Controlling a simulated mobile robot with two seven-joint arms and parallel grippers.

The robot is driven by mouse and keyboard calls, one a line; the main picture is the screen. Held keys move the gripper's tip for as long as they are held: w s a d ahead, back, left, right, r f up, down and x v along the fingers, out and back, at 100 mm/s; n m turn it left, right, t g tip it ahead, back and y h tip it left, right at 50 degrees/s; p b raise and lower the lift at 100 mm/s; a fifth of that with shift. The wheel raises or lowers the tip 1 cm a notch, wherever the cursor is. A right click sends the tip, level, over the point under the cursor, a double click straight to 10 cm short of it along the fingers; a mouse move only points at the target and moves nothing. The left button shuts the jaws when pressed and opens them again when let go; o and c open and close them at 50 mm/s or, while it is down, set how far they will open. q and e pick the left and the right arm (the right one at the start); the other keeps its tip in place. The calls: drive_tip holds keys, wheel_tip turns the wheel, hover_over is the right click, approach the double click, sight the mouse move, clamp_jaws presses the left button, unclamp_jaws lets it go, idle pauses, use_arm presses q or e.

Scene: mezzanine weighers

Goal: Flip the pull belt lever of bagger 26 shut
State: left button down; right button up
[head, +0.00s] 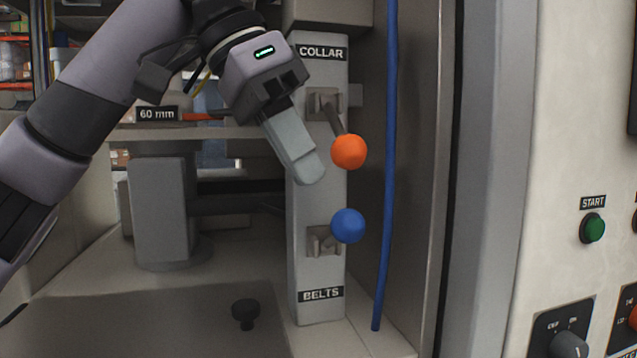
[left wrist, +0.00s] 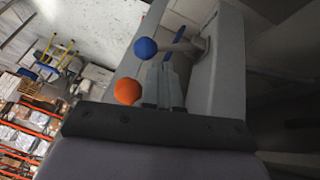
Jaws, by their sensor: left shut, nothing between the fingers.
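The belts lever has a blue ball knob (head: 347,225) and a grey bracket on a grey post (head: 318,272), above the BELTS label (head: 321,294). Its knob sticks out toward me and a little right of the bracket. In the left wrist view the blue knob (left wrist: 146,48) sits on a grey arm running right to the post. My left gripper (head: 308,172) is shut and empty, pointing down beside the post, above and left of the blue knob and apart from it. Its fingers (left wrist: 163,88) also show in the wrist view. My right gripper is out of view.
The collar lever, with an orange knob (head: 348,152), hangs close right of my left fingertips. A blue upright tube (head: 388,170) stands right of the post. A black knob (head: 245,312) rises from the lower plate. A panel with a green START button (head: 592,228) is at right.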

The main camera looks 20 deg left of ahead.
sight(336, 214)
use_arm(q)
drive_tip(key=shift+s+d+f, duration=0.25)
drive_tip(key=shift+d+f, duration=0.85)
drive_tip(key=shift+f, duration=0.15)
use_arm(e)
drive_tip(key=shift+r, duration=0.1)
use_arm(q)
drive_tip(key=shift+f, duration=0.1)
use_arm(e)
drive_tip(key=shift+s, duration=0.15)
